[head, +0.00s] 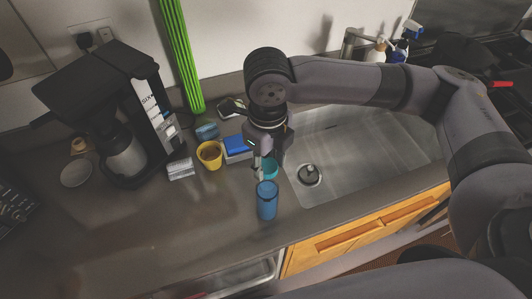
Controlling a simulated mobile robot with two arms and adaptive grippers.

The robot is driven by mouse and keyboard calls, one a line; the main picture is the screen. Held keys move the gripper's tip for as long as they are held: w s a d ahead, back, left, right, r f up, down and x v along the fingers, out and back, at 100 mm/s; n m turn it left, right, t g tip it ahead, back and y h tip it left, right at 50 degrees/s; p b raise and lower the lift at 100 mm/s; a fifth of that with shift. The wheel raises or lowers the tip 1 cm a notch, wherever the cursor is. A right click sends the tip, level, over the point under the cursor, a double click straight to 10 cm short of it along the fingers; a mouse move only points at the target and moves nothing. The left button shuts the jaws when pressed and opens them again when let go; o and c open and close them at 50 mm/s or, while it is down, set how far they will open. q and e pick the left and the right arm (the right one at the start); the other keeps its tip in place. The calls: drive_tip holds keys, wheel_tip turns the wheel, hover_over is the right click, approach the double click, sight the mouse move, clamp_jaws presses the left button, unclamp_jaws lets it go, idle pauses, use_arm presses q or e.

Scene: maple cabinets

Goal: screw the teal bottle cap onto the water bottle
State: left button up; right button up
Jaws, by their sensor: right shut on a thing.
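The blue water bottle (267,202) stands upright on the dark counter near its front edge, left of the sink. My right gripper (268,163) comes down from above, just behind the bottle's top in the picture. It is shut on the teal bottle cap (271,169), which is partly hidden by the fingers. The cap shows just above the bottle's top in the picture; I cannot tell whether they touch. My left gripper is not in view.
A yellow cup (209,154), a blue-and-white sponge (236,147) and a small grey box (181,169) sit left of the gripper. A black coffee maker (112,110) stands further left. The steel sink (365,150) lies right. The front-left counter is clear.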

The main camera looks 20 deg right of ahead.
drive_tip(key=shift+s, duration=0.15)
drive_tip(key=shift+r+p, duration=0.1)
drive_tip(key=shift+p, duration=0.25)
drive_tip(key=shift+f, duration=0.25)
drive_tip(key=b, duration=0.2)
hover_over(267, 186)
drive_tip(key=shift+f, duration=2.05)
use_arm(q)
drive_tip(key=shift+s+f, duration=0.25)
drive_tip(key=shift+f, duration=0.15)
use_arm(e)
drive_tip(key=shift+f, duration=0.6)
drive_tip(key=shift+f, duration=0.1)
use_arm(q)
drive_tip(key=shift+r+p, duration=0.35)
drive_tip(key=shift+p, duration=0.25)
use_arm(e)
drive_tip(key=shift+f, duration=0.1)
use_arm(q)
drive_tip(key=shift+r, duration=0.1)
